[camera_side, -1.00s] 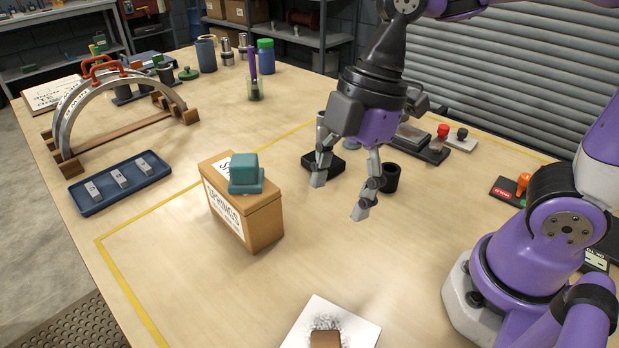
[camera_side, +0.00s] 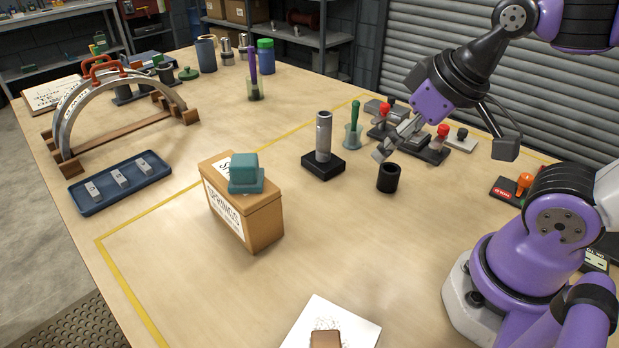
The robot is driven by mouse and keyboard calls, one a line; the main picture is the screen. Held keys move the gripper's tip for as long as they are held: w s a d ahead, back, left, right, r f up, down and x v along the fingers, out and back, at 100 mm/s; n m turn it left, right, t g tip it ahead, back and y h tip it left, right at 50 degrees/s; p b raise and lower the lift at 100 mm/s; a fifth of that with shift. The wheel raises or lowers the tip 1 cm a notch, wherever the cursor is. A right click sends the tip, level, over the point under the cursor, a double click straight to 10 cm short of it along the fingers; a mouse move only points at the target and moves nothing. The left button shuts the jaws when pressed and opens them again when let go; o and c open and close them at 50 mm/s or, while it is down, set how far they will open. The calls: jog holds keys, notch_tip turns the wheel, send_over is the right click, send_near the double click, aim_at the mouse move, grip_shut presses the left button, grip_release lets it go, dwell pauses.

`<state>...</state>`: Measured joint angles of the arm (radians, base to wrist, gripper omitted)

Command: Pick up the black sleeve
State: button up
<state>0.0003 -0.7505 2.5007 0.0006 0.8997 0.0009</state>
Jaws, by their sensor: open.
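The black sleeve (camera_side: 388,179) is a short hollow cylinder standing upright on the table, right of the middle of the side view. Its open top shows. My gripper (camera_side: 445,150) is open and empty, above and behind the sleeve, tilted, with one finger near the sleeve's upper left and the other out to the right. The fingers appear apart from the sleeve.
A metal cylinder (camera_side: 323,137) stands on a black square base (camera_side: 323,165) left of the sleeve. A green-handled tool (camera_side: 354,122) stands in a cup behind. Red-knobbed fixtures (camera_side: 440,133) sit near my gripper. A springs box (camera_side: 262,215) stands left.

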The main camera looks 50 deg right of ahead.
jog(key=shift+o, duration=0.4)
jog(key=shift+o, duration=0.9)
jog(key=m+g, duration=0.2)
jog(key=g, duration=0.4)
send_over(390, 169)
jog(key=a, duration=0.2)
notch_tip(390, 169, down, 10)
jog(key=shift+s+d+f, duration=0.15)
jog(key=shift+d+f, duration=0.05)
jog(key=shift+f, duration=1.2)
jog(key=shift+s+d+f, duration=0.15)
jog(key=shift+f, duration=1.2)
